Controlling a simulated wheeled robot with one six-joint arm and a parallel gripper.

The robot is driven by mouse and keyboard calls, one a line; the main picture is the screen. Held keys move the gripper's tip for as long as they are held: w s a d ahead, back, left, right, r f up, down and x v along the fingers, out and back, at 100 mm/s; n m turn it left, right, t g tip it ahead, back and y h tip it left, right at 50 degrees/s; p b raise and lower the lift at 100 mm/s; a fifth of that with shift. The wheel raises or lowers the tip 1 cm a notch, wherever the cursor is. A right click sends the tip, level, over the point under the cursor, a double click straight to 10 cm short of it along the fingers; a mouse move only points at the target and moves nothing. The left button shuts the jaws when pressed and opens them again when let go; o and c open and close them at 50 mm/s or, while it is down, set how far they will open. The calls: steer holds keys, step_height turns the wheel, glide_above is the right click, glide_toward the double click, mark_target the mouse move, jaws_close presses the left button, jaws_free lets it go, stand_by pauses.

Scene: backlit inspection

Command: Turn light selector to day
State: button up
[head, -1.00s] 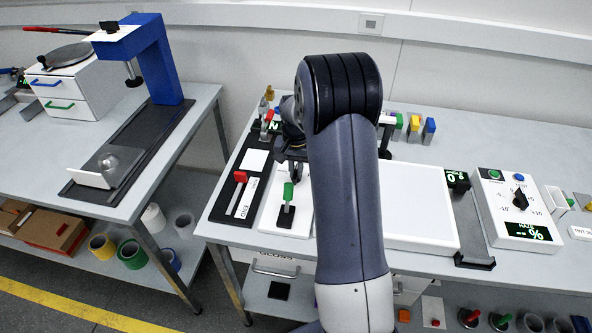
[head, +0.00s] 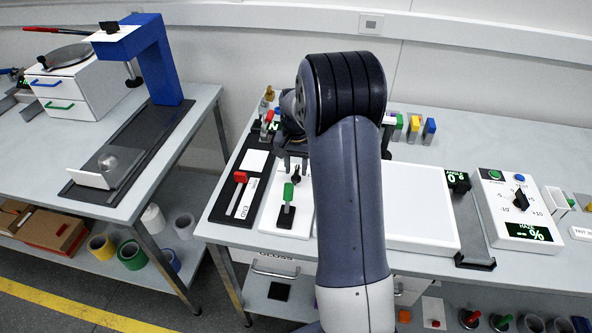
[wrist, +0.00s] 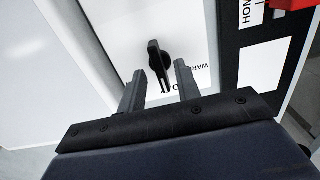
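The light selector is a black pointer knob (wrist: 155,60) on a white panel (wrist: 115,22). Beside it in the wrist view I read "WARM", partly cut by my finger; other lettering is mostly hidden. No "day" label is readable. In the head view the knob (head: 296,175) stands behind the green-handled slider (head: 288,192). My gripper (wrist: 159,68) is open, its two fingers apart with the knob showing between and beyond their tips. It holds nothing. In the head view my gripper (head: 291,158) is just above and behind the knob, partly hidden by my arm.
A red-handled slider (head: 240,177) sits on a black strip to the left. A large white plate (head: 415,205) lies to the right. Farther right is a control box (head: 515,210) with a black knob and green display. Small colored blocks (head: 414,128) stand at the back.

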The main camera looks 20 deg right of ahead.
mark_target(296, 172)
step_height(296, 172, up, 9)
steer(key=shift+b, duration=0.3)
step_height(296, 172, down, 11)
steer(key=shift+r+p, duration=0.15)
steer(key=shift+p, duration=0.35)
stand_by(0.4)
